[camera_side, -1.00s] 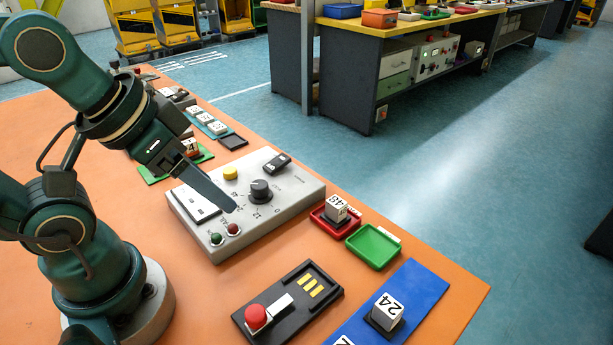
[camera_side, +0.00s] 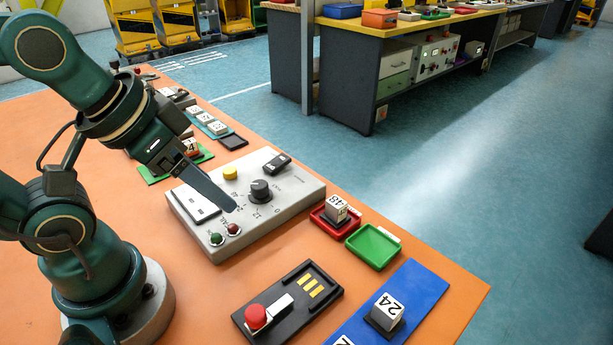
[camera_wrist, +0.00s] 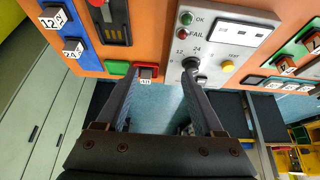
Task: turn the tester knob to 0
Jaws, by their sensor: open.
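The tester (camera_side: 290,208) is a light grey box on the orange table, with its black round knob (camera_side: 261,190) on top. The numbers 0 and 12 show around the knob. In the wrist view the knob (camera_wrist: 190,64) is partly hidden by the right fingertip, with 12 and 24 printed beside it. I cannot tell where its pointer is set. My gripper (camera_side: 235,208) appears over the tester's front part, near the red lamp, apart from the knob in the side picture. In the wrist view my gripper (camera_wrist: 160,72) has its two fingers wide apart with nothing between them.
The tester also carries a yellow button (camera_side: 230,173), a green lamp (camera_side: 216,239), a red lamp (camera_side: 233,229) and a display. Red (camera_side: 322,219) and green (camera_side: 374,247) trays stand to its right. A black fixture (camera_side: 318,286) and a blue mat (camera_side: 424,284) lie in front.

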